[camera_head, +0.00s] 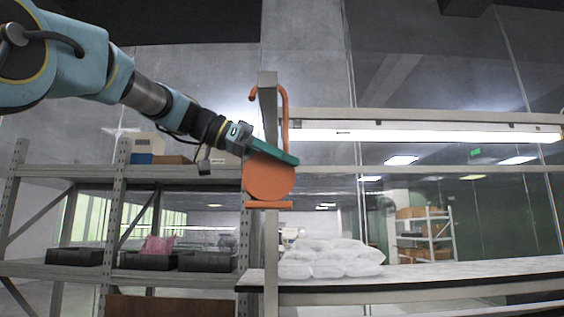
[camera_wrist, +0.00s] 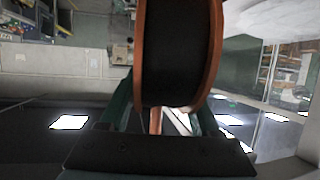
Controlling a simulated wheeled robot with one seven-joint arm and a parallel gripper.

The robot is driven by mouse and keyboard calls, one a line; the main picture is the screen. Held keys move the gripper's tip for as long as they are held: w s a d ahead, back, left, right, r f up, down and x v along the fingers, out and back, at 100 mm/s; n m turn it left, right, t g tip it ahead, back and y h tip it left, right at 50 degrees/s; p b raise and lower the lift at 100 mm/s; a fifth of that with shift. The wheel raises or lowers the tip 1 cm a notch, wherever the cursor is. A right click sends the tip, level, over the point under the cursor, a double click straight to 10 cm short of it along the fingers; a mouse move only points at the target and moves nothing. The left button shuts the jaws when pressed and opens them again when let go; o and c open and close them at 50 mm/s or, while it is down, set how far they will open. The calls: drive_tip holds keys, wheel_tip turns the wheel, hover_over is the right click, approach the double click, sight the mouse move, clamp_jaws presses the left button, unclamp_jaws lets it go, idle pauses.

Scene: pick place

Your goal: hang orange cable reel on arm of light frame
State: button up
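The orange cable reel (camera_head: 268,183) hangs upright beside the light frame's post, with its hook (camera_head: 284,100) up and its flat foot (camera_head: 268,205) down. The hook's bend is at the top of the light frame (camera_head: 267,84), around its grey arm end; I cannot tell whether it bears on it. My gripper (camera_head: 285,155) comes in from the upper left, its green fingers across the upper part of the reel. In the wrist view, the reel's dark drum and orange rims (camera_wrist: 178,50) fill the space between the fingers (camera_wrist: 160,105), which are shut on it.
A lit tube lamp (camera_head: 430,135) runs along the frame to the right. White bags (camera_head: 330,262) lie on the table (camera_head: 430,278) below. A shelf rack (camera_head: 120,185) with black bins (camera_head: 150,260) stands at the left. The space right of the reel, above the bags, is clear.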

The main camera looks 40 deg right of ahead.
drive_tip(key=o, duration=0.3)
drive_tip(key=shift+f, duration=0.1)
drive_tip(key=b+v, duration=0.2)
drive_tip(key=v, duration=0.8)
drive_tip(key=shift+w+a+r, duration=0.1)
drive_tip(key=shift+a+r, duration=0.15)
drive_tip(key=shift+a, duration=0.05)
